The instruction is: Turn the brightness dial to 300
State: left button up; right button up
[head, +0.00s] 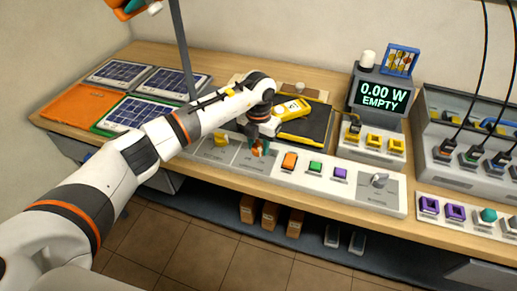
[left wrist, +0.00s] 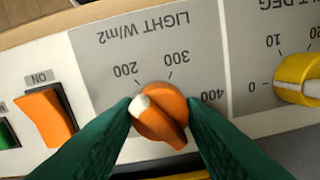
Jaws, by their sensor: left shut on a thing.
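The orange brightness dial (left wrist: 163,118), labelled LIGHT W/m2, sits on the control panel (left wrist: 95,55). In the left wrist view its scale reads upside down, with 200, 300 and 400 around it. Its white pointer end faces left and slightly up, on the side below the 200 tick and away from 300. My left gripper (left wrist: 163,104) has its green fingers on either side of the dial and is shut on it. In the head view the left gripper (head: 258,150) hides most of the dial. My right gripper is not in view.
An orange switch (left wrist: 48,117) marked ON and a yellow angle dial (left wrist: 300,80) flank the dial. Green (head: 315,167) and purple (head: 340,173) switches and a grey knob (head: 379,180) lie right. The display (head: 379,97) reads 0.00 W EMPTY. Solar panels (head: 120,72) lie left.

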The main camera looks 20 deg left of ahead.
aim_at(259, 144)
pick_arm(q)
jog(key=m+b, duration=0.5)
jog(key=m, duration=0.1)
jog(key=shift+f, duration=0.1)
jog(key=m+b, duration=0.2)
jog(key=m, duration=0.1)
jog(key=shift+m, duration=0.4)
jog(key=shift+m+b, duration=0.7)
jog(key=shift+m, duration=0.6)
jog(key=shift+r, duration=0.2)
jog(key=o, duration=1)
notch_tip(259, 144, up, 12)
jog(key=b, duration=0.1)
jog(key=shift+f, duration=0.1)
